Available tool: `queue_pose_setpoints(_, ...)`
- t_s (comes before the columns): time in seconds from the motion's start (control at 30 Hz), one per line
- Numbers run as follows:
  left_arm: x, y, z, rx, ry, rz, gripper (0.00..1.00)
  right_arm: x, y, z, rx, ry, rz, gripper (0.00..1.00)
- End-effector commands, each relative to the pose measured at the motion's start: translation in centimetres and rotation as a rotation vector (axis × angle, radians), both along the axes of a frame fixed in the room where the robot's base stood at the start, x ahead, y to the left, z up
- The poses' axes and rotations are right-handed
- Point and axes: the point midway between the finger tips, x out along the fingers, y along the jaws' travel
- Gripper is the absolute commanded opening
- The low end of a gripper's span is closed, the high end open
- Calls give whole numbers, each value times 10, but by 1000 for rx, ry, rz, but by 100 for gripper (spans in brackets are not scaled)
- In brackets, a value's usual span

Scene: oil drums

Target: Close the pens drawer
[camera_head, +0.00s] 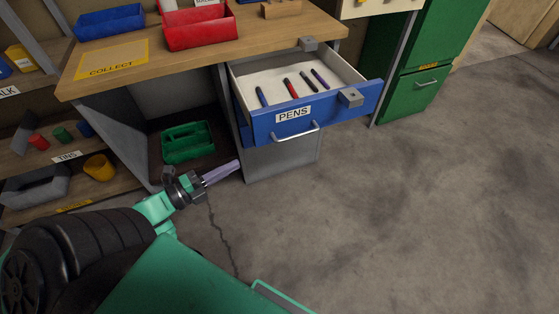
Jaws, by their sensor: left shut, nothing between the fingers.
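The pens drawer (270,130) is blue-fronted with a white "PENS" label and a silver bar handle (296,133). It stands pulled out from under the wooden workbench (200,57), with several pens lying on its pale floor. A small grey block (350,97) sits at the right of its front edge. My left gripper (237,164) is shut and empty, low and to the left of the drawer, apart from it, its fingers pointing right. My right gripper is not in view.
A green open tray (188,142) sits in the space under the bench. A red bin (200,34) and a blue bin (110,21) stand on top. Shelves with tins are at left, a green cabinet (411,90) at right. The concrete floor before the drawer is clear.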

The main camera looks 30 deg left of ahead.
Motion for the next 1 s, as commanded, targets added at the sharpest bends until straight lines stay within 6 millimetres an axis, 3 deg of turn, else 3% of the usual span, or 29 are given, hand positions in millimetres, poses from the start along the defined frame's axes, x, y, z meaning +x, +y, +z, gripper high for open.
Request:
queue_pose_setpoints(0.17,14,-9,7,7,-19,-13,0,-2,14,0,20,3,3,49)
queue_pose_setpoints(0.3,39,-21,7,7,-20,-12,0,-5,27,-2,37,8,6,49)
queue_pose_setpoints(0.57,91,-46,6,6,-18,-10,0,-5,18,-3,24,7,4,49)
queue_pose_setpoints(0.8,113,-18,4,6,-12,-10,0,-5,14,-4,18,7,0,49)
queue_pose_setpoints(1.0,116,-14,4,4,-12,-8,0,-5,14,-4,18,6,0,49)
